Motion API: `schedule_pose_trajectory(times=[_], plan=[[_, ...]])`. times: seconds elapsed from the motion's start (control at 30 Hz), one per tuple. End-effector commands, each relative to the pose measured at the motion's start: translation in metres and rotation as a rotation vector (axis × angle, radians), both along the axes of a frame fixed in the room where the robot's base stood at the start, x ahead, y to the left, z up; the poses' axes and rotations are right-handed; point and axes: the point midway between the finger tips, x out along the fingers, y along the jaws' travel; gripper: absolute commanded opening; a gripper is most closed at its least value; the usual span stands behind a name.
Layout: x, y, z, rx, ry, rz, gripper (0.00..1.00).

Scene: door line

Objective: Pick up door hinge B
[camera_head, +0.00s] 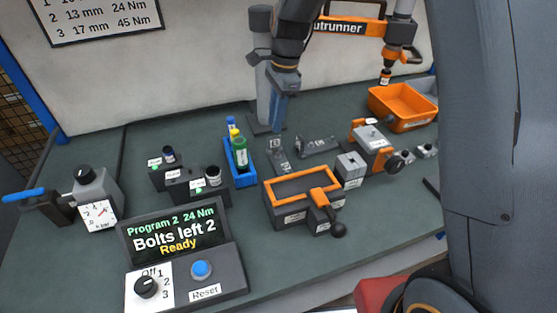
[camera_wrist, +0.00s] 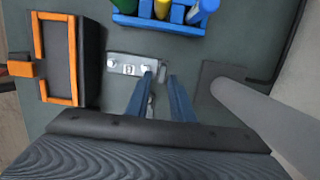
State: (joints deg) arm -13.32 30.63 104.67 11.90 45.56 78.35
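Two grey metal hinges lie on the green bench. The nearer-left hinge (camera_head: 279,158) lies between the blue bolt tray and the orange-framed fixture and has a small one-letter label, probably B. It also shows in the wrist view (camera_wrist: 120,66), where the letter looks like B or D. The other hinge (camera_head: 318,146) lies to its right, its label unreadable. My gripper (camera_head: 277,128) is above the far end of the labelled hinge. In the wrist view my gripper (camera_wrist: 160,80) has its two blue fingers apart, nothing clearly held, the left fingertip near the hinge's right end.
The blue tray (camera_head: 243,177) with coloured bottles stands left of the hinges. The orange-framed fixture (camera_head: 276,211) stands in front. A grey post (camera_head: 265,90) rises behind. An orange bin (camera_head: 402,124) and a clamp (camera_head: 370,136) are to the right.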

Motion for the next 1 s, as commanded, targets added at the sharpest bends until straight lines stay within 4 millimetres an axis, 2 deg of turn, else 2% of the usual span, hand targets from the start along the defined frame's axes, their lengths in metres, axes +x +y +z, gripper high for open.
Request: schedule_pose_trajectory(times=[0.37, 0.7, 1.0], plan=[[0.002, 0.003, -0.033, 0.001, 0.008, -0.022, 0.21], [0.005, 0.003, -0.073, 0.001, 0.005, -0.020, 0.21], [0.005, 0.004, -0.079, 0.001, 0.005, -0.021, 0.21]])
